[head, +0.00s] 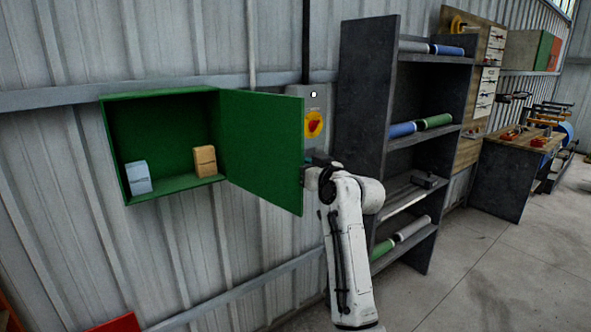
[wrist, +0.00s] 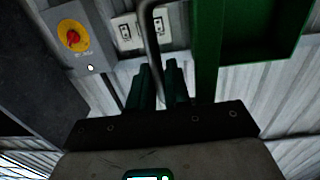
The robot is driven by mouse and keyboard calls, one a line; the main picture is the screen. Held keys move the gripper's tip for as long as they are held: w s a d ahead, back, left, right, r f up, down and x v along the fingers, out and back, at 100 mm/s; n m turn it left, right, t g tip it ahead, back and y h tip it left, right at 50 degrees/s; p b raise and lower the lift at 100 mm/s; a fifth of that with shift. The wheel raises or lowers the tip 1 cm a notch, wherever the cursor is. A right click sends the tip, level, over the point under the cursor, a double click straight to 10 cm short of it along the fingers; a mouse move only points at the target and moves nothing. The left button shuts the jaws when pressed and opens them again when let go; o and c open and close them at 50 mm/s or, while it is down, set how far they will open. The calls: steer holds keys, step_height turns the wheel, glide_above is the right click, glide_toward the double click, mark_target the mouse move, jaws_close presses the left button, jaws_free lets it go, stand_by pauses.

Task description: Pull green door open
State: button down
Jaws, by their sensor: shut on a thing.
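The green door (head: 262,150) of the wall cabinet (head: 160,92) stands swung wide open, out from the wall, hinged at the cabinet's right side. My gripper (head: 306,174) is at the door's free right edge, low down; the arm end partly hides the contact there. In the wrist view my gripper (wrist: 160,80) has its two dark green fingers shut around a grey metal bar handle (wrist: 149,32). A green edge (wrist: 207,60), seemingly the door, runs up just to the right of the fingers.
Inside the cabinet sit a pale blue box (head: 138,178) and a tan box (head: 205,161). A grey switch box (head: 316,104) with a red-yellow knob is on the wall behind the door. A dark shelf rack (head: 360,110) with rolls stands close to the right of my arm.

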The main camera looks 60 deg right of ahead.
steer(key=shift+w+d+n+t+y+b, duration=0.1)
steer(key=shift+d+n+t+y+b, duration=0.2)
steer(key=shift+d+n+y, duration=0.6)
steer(key=shift+w+d+n+t+y+b, duration=0.1)
steer(key=shift+d+t+y+b, duration=0.15)
steer(key=shift+d+y, duration=0.75)
steer(key=shift+d+h, duration=0.35)
steer(key=shift+h, duration=0.05)
steer(key=c, duration=1.3)
jaws_free()
steer(key=shift+s, duration=0.1)
steer(key=b+v, duration=0.2)
steer(key=v, duration=0.8)
steer(key=shift+s+a+b, duration=0.1)
steer(key=shift+s+b, duration=0.15)
steer(key=shift+b, duration=0.05)
steer(key=shift+s, duration=0.1)
